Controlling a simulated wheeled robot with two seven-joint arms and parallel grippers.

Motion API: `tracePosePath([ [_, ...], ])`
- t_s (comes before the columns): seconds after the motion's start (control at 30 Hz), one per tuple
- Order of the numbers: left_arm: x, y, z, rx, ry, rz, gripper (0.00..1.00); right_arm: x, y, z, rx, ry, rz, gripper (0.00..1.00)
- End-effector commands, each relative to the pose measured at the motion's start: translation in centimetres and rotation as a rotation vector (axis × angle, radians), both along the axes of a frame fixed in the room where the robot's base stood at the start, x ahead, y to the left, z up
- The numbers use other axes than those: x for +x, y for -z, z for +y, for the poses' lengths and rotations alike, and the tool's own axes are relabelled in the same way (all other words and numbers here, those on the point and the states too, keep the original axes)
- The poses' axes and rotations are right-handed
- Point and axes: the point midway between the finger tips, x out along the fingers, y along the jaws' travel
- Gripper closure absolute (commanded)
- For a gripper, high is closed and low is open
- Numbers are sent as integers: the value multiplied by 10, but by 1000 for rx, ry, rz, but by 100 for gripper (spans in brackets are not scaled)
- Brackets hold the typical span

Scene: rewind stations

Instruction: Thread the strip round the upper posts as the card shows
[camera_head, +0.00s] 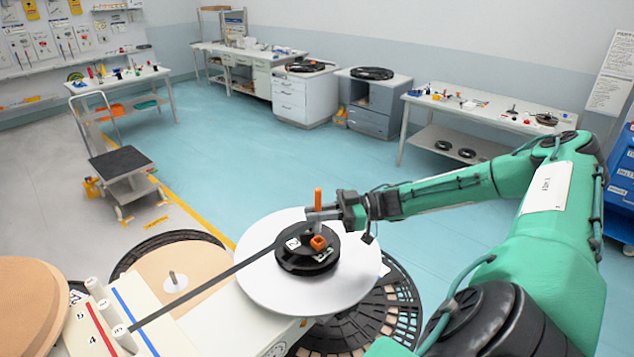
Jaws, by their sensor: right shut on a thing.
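A dark grey strip (205,285) runs taut and straight from the black hub (307,258) to the front white post (122,334). I cannot tell how it wraps there. Several short white posts (94,287) stand in a row on a cream panel (158,333) at lower left. The hub sits on a white disc (262,287) and bears an orange knob (318,242). My right gripper (326,213) is above the hub, shut on an upright orange handle (318,197). My left gripper is out of view. I cannot make out the card.
The panel has a red line (110,328) and a blue line (133,318). A tan round disc (30,300) stands at far left, and a black slotted reel (385,310) lies below the white disc. A trolley (122,170) and benches stand farther back, with open blue floor between.

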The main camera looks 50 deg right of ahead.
Motion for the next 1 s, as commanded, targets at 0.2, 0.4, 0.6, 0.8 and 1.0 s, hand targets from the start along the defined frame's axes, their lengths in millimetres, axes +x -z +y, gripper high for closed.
tracePosePath([
  [0.2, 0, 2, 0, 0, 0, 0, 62, 0, 3, 0, 0, 0, 0, 100],
  [0.4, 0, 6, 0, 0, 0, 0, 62, 0, 10, 0, 0, 0, 1, 100],
  [0.6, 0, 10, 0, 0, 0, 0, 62, 0, 18, 0, 0, 0, 1, 100],
  [0.8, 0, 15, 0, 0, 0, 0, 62, 0, 26, 0, -1, 0, 1, 100],
  [1.0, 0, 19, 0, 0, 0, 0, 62, 0, 34, 0, -2, 0, 1, 100],
])
